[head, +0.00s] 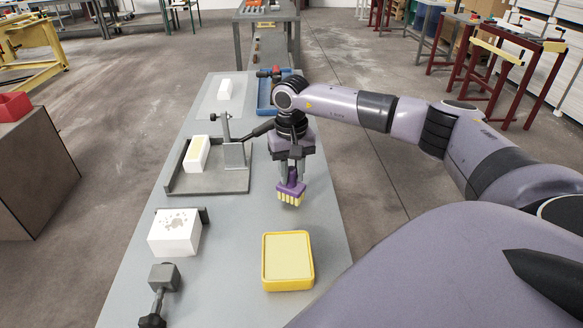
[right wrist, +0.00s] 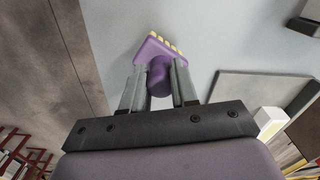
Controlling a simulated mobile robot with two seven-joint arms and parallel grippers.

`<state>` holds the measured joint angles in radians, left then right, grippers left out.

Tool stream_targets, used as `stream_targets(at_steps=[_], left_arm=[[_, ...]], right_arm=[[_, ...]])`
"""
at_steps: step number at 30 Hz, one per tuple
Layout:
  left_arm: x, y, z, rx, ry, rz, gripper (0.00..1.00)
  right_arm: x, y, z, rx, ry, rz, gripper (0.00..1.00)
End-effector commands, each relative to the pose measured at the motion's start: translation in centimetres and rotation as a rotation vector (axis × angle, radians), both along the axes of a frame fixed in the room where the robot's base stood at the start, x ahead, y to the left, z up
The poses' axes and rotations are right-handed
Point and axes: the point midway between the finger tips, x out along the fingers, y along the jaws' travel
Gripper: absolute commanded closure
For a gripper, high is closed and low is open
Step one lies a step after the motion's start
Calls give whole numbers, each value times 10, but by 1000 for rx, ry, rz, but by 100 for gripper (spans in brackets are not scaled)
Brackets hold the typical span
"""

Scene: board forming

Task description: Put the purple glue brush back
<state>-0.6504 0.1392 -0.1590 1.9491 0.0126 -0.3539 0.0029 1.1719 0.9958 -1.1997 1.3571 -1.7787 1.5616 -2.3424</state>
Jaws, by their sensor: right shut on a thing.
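The purple glue brush (head: 290,190) has yellow bristles at its lower end. It hangs bristles down above the right part of the grey table (head: 225,279). My right gripper (head: 291,173) is shut on its handle. In the right wrist view the brush (right wrist: 160,62) sits between the two fingers of the gripper (right wrist: 158,88), bristles pointing away. A yellow tray (head: 309,262) with a pale yellow inside stands on the table below and in front of the brush, apart from it. My left gripper does not show.
A grey clamp fixture (head: 215,180) holding a white block with yellow on top stands left of the brush. A speckled white block (head: 175,232) and a dark handled tool (head: 160,290) lie front left. A blue tray (head: 265,97) stands behind my gripper. The table between fixture and yellow tray is clear.

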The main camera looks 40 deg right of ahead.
Motion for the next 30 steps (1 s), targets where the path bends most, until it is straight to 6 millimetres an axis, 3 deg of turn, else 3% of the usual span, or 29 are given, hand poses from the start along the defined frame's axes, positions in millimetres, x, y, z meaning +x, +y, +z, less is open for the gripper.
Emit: stream_targets(at_steps=[4,28,29,30], left_arm=[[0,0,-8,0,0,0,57],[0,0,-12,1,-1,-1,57],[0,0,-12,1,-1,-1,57],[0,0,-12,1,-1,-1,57]], right_arm=[[0,0,-11,0,-1,0,100],[0,0,-18,0,-1,0,100],[0,0,-18,0,-1,0,65],[0,0,-17,0,-1,0,52]])
